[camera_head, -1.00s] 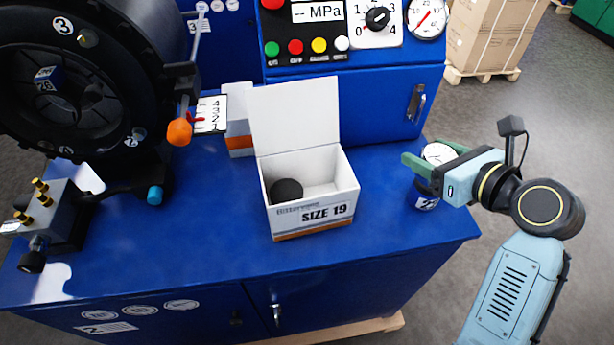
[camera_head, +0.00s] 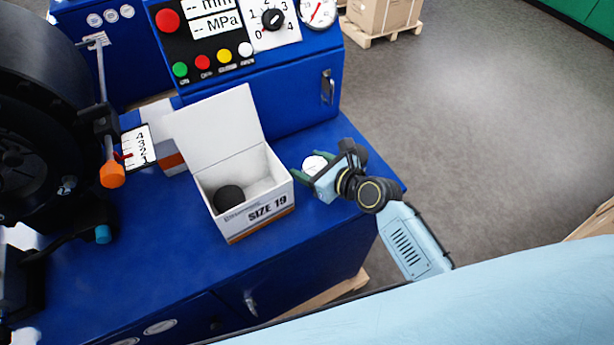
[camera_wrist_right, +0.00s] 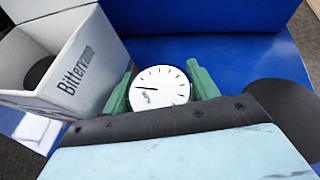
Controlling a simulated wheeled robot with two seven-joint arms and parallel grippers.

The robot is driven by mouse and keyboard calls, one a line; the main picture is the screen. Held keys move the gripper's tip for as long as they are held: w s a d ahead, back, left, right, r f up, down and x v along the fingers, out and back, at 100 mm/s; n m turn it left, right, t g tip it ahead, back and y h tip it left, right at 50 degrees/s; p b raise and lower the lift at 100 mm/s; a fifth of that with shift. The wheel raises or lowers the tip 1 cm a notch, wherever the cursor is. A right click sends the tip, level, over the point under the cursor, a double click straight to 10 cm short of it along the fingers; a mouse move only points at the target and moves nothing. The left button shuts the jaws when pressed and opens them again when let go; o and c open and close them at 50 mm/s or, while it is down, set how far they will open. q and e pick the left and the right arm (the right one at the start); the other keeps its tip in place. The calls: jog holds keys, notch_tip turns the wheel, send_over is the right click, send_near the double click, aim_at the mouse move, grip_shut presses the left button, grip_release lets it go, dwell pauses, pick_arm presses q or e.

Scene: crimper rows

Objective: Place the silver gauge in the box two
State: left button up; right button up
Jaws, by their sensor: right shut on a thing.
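The gauge (camera_head: 315,165) has a round white dial and is held between the green fingers of my right gripper (camera_head: 308,172). In the right wrist view the dial (camera_wrist_right: 159,88) faces the camera between the two fingers (camera_wrist_right: 160,92), and the gauge's body is hidden. An open white box marked SIZE 19 (camera_head: 262,212) stands just left of the gripper, its lid raised at the back. A black round thing (camera_head: 228,198) lies inside at the left. The box also shows in the right wrist view (camera_wrist_right: 85,75). My left gripper is not in view.
The blue table (camera_head: 150,265) has free room in front of the box. A large black crimper (camera_head: 40,130) stands at the left. A control panel (camera_head: 225,40) rises behind. A white and orange box (camera_head: 165,145) stands behind the open box.

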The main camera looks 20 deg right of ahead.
aim_at(311, 174)
jog(key=shift+f+b, duration=0.55)
jog(key=shift+f, duration=1.15)
jog(key=shift+f, duration=0.2)
jog(key=o, duration=1.1)
